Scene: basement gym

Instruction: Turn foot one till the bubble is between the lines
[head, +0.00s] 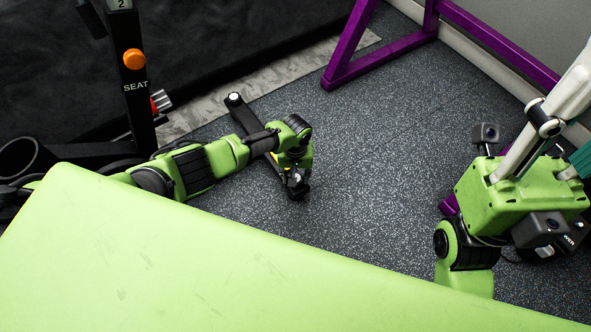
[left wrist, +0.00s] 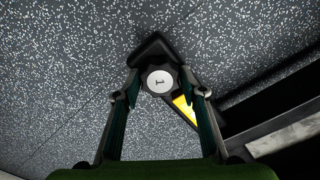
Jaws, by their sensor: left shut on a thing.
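Foot one is a round pale knob marked "1" (left wrist: 159,81), on the end of a black bar (head: 240,113) lying on the floor. My left gripper (head: 296,180) reaches down over the bar's near end. In the left wrist view its two fingers (left wrist: 160,84) sit on either side of the knob, shut on it. A yellow part (left wrist: 185,109) shows on the bar beside the knob. No bubble or lines can be made out. My right gripper (head: 573,125) is at the right edge, its fingers spread, tips cut off, away from the bar.
A black post marked SEAT (head: 133,75) with an orange knob stands at upper left. A purple frame (head: 370,62) stands at the back. Speckled floor (head: 375,160) between the bar and my right arm is clear.

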